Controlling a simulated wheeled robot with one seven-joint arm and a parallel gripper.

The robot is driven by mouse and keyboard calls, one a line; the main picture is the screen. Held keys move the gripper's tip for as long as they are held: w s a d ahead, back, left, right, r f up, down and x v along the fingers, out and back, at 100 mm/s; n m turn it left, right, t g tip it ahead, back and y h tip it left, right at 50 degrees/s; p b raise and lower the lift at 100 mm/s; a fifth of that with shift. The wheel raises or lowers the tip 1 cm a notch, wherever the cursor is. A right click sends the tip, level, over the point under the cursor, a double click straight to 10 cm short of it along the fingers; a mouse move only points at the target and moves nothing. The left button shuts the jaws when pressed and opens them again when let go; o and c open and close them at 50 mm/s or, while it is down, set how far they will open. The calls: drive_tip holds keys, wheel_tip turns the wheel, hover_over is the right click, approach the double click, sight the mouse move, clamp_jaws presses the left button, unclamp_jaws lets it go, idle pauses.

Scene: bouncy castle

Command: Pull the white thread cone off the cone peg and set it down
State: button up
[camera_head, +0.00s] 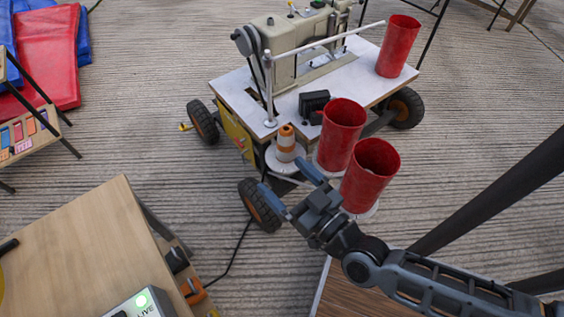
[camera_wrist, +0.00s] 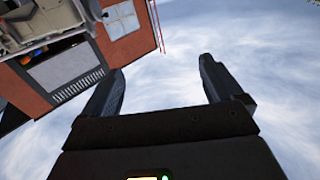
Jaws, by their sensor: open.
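A small cone with orange and white bands (camera_head: 286,143) stands upright on a pale round base (camera_head: 284,162) by the front edge of the wheeled sewing cart. It is the only cone-shaped thing I make out; no plain white cone shows, and any peg inside it is hidden. My gripper (camera_head: 279,174) is open and empty, its blue-grey fingers spread just below the cone in the head view, apart from it as far as I can tell. In the wrist view my gripper (camera_wrist: 161,68) has only cloudy sky between its fingers, and the cone does not show.
Two red cups (camera_head: 343,125) (camera_head: 371,170) stand right of the cone, close to my gripper. A third red cup (camera_head: 398,46) stands on the cart top (camera_head: 345,75) beside the sewing machine (camera_head: 290,45). A wooden table (camera_head: 80,245) is at lower left.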

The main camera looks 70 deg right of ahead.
sight(285, 147)
drive_tip(key=w+d+f+m+g+h+b, duration=0.3)
drive_tip(key=d+f+g+b, duration=0.1)
drive_tip(key=d+f, duration=0.3)
drive_tip(key=w+d+f+m+g+h+b, duration=0.2)
drive_tip(key=w+d+f+m+g+b, duration=0.1)
drive_tip(key=d+f, duration=0.5)
drive_tip(key=w+d+f+m+g+h+b, duration=0.3)
drive_tip(key=d+f+g+b, duration=0.2)
drive_tip(key=d+f, duration=0.3)
drive_tip(key=shift+w+f+h+b, duration=0.15)
drive_tip(key=shift+f+b, duration=0.3)
drive_tip(key=shift+f, duration=0.05)
drive_tip(key=shift+w+f+h+b, duration=0.15)
drive_tip(key=shift+f+b, duration=0.25)
drive_tip(key=shift+f, duration=0.05)
drive_tip(key=shift+m, duration=0.3)
drive_tip(key=shift+b+x, duration=1.35)
drive_tip(key=shift+x, duration=2.65)
drive_tip(key=shift+s, duration=0.1)
drive_tip(key=shift+c, duration=0.2)
drive_tip(key=c, duration=1.2)
drive_tip(key=shift+r, duration=0.15)
drive_tip(key=shift+r+p, duration=4.05)
drive_tip(key=shift+p, duration=0.95)
drive_tip(key=shift+r+p, duration=2)
drive_tip(key=shift+p, duration=0.5)
